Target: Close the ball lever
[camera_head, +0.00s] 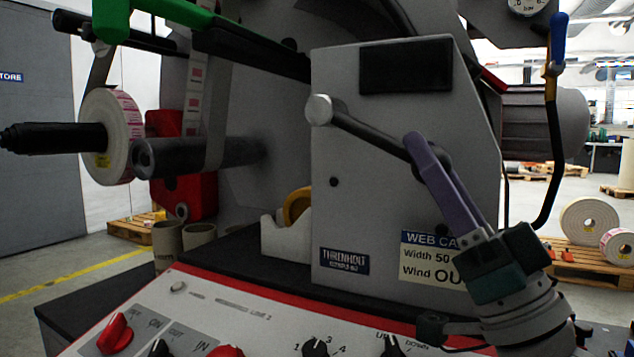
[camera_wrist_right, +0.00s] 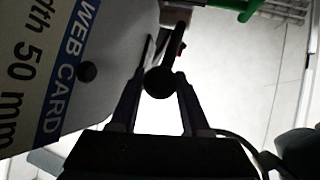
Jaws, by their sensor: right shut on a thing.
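The ball lever (camera_head: 370,129) is a dark bar on the front of the grey machine housing (camera_head: 350,200). A silver round end (camera_head: 320,110) is at its upper left, and the bar slopes down to the right. My right gripper (camera_head: 416,148), with purple fingers, is at the bar's lower right end and shut on it. In the right wrist view a dark ball (camera_wrist_right: 160,83) sits between the two fingertips (camera_wrist_right: 161,76), with the dark bar behind it. My left gripper is not in view.
A green handle (camera_head: 170,12) is at the upper left and a blue-handled lever (camera_head: 558,40) at the upper right. A label roll (camera_head: 118,120) hangs on the left. Red and black knobs sit on the front panel (camera_head: 270,325) below. A web card (camera_head: 428,258) is near my right gripper.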

